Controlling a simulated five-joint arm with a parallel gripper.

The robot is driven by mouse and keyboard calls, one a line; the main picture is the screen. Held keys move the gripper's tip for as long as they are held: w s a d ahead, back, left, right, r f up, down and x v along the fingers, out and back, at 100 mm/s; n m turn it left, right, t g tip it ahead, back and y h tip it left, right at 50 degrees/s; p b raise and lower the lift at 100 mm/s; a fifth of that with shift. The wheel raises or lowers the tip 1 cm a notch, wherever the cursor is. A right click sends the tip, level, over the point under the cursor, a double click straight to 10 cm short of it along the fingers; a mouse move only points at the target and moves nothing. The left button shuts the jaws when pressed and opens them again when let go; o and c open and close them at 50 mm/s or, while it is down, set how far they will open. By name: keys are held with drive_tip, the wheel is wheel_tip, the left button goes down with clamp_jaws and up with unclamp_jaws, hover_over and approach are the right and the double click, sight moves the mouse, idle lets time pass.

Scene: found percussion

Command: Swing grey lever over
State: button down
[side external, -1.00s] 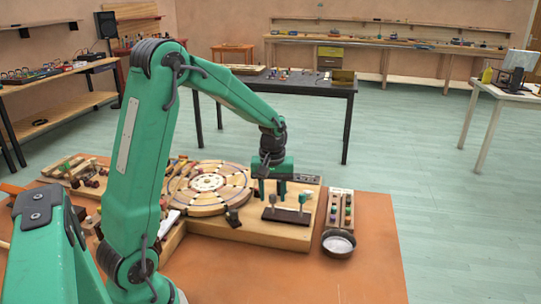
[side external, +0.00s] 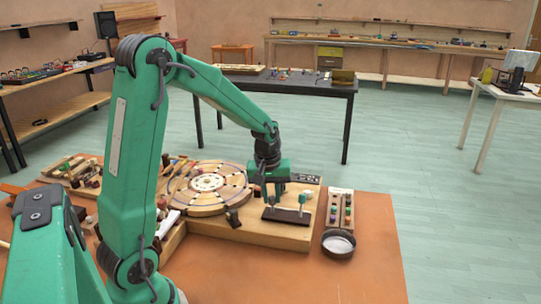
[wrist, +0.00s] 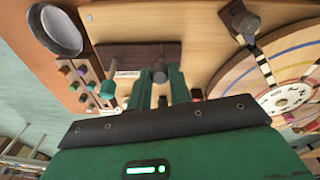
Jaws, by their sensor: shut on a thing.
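The grey lever (wrist: 159,73) shows its round grey head between the two fingers of my gripper (wrist: 159,84) in the wrist view. The fingers are shut on it. In the side view my gripper (side external: 271,193) points down over the left part of the dark lever base (side external: 290,216), and its fingers mostly hide the grey lever. A second lever with a teal head (side external: 302,199) stands on the same base to the right, clear of the fingers; it also shows in the wrist view (wrist: 108,89).
A round wooden disc (side external: 208,186) with dark marks lies left of my gripper on the wooden board. A narrow board with coloured pegs (side external: 340,209) and a round metal pan (side external: 338,243) sit to the right. The orange table's front right (side external: 370,275) is clear.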

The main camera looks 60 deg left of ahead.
drive_tip(key=shift+d, duration=0.15)
drive_tip(key=c, duration=1.3)
unclamp_jaws()
drive_tip(key=shift+r, duration=0.1)
wheel_tip(320, 180, up, 8)
drive_tip(key=s, duration=0.1)
drive_tip(key=shift+f, duration=0.25)
drive_tip(key=shift+d, duration=0.1)
